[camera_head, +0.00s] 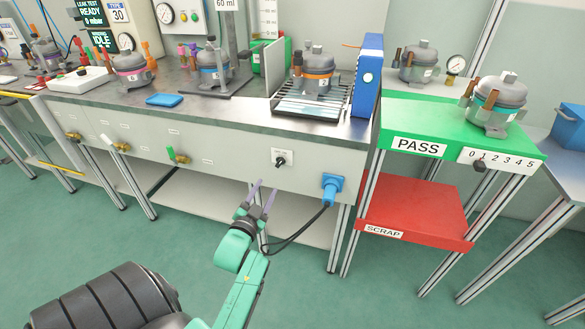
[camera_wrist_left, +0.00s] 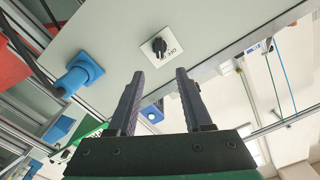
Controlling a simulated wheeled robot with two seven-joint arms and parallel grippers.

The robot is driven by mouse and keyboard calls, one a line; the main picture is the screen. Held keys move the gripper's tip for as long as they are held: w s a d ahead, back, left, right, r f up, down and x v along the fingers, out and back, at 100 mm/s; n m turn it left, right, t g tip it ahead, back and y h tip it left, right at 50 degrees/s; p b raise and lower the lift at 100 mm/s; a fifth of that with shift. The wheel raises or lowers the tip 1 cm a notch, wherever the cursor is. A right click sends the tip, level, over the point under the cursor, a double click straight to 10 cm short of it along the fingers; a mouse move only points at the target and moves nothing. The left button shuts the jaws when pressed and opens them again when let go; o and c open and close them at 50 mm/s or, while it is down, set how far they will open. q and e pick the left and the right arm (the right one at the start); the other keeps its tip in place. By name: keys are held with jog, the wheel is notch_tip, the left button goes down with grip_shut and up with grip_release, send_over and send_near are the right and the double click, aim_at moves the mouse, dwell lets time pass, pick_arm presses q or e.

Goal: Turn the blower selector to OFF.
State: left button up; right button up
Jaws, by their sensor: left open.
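The blower selector is a small black knob (camera_head: 281,163) on a white plate on the workbench's front panel in the head view. In the left wrist view the knob (camera_wrist_left: 159,46) sits on its white plate, with lettering beside it that is only partly legible. My left gripper (camera_head: 263,188) is open and empty, below and slightly left of the selector. In the left wrist view its two dark fingers (camera_wrist_left: 158,75) point toward the selector, apart from it, with the knob showing beyond the gap. My right gripper is not in view.
A blue plug (camera_head: 331,188) with a black cable sits right of the selector, and the cable hangs near my left gripper. Brass valves (camera_head: 179,157) project from the panel at left. The green PASS table (camera_head: 455,120) and red SCRAP shelf (camera_head: 415,208) stand at right.

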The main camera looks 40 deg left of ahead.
aim_at(279, 164)
pick_arm(q)
jog(key=b+x, duration=0.1)
jog(key=x, duration=1.1)
jog(key=shift+a, duration=0.1)
grip_shut()
